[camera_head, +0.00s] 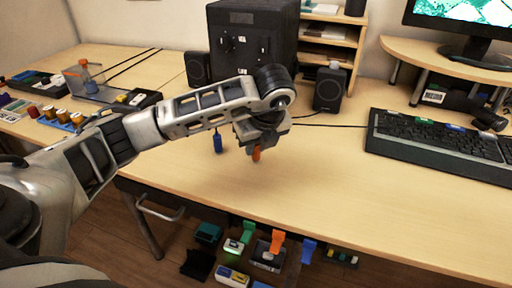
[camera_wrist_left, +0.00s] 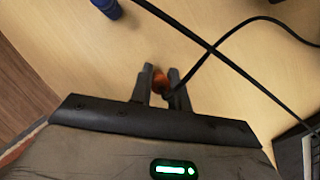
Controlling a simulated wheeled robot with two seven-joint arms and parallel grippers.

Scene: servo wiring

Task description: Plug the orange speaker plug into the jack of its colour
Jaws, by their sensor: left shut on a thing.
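My left gripper (camera_head: 257,147) is shut on the orange plug (camera_head: 256,155), low over the desk in front of the black box. In the left wrist view the fingers (camera_wrist_left: 159,88) stand on either side of the orange plug (camera_wrist_left: 159,80), and a dark cable runs off from it. A blue plug (camera_head: 217,142) is just left of my gripper in the head view; it also shows at the top of the left wrist view (camera_wrist_left: 106,6). No orange jack can be made out. My right gripper is not in view.
A large black box (camera_head: 262,18) stands at the back of the desk between two small speakers (camera_head: 197,69) (camera_head: 329,90). A keyboard (camera_head: 440,140) lies at right. An open area below the desk's front edge holds several coloured items. The middle front desk is clear.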

